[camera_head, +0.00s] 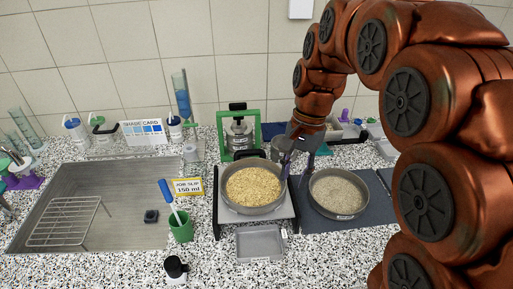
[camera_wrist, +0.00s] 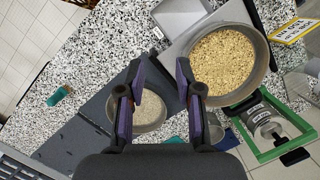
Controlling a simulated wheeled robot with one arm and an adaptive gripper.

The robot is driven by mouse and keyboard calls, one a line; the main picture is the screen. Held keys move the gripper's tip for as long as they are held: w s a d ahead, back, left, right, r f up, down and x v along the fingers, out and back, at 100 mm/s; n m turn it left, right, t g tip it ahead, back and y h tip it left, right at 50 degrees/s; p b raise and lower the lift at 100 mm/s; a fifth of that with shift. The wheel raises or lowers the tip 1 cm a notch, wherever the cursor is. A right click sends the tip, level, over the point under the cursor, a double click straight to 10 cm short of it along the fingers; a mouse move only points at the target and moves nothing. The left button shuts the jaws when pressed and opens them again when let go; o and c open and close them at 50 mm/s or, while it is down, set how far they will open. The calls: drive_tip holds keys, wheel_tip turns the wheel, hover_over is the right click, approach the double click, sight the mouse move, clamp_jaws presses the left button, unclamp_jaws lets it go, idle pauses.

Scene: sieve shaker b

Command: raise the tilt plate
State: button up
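What looks like the tilt plate (camera_head: 284,212) is a light grey plate between dark side rails in the middle of the counter. It also shows in the wrist view (camera_wrist: 187,40). A round pan of golden grain (camera_head: 253,187) sits on it and hides most of it; the pan also shows in the wrist view (camera_wrist: 226,68). My gripper (camera_head: 293,160) is above the right rear side of this pan, between it and a second pan. In the wrist view my gripper (camera_wrist: 160,80) has its purple-padded fingers apart, with nothing held between them.
A second pan of paler grain (camera_head: 340,192) stands on a dark mat (camera_head: 384,211) to the right. A grey tray (camera_head: 260,243) lies in front. A green-framed device (camera_head: 239,133) stands behind. A green cup (camera_head: 180,227) and a job slip (camera_head: 188,187) are left, beside the sink (camera_head: 120,210).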

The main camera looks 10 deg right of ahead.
drive_tip(key=w+f+m+y, duration=0.1)
drive_tip(key=w+f+m, duration=0.2)
drive_tip(key=w, duration=0.6)
drive_tip(key=w+a+f+m+y, duration=0.1)
drive_tip(key=w+m, duration=0.3)
drive_tip(key=w, duration=0.6)
drive_tip(key=w+f+m+p, duration=0.1)
drive_tip(key=w+f+m, duration=0.3)
drive_tip(key=w, duration=0.6)
drive_tip(key=shift+w+a+f+y, duration=0.25)
drive_tip(key=shift+a+f+y, duration=0.1)
drive_tip(key=shift+y, duration=0.05)
drive_tip(key=shift+f, duration=0.1)
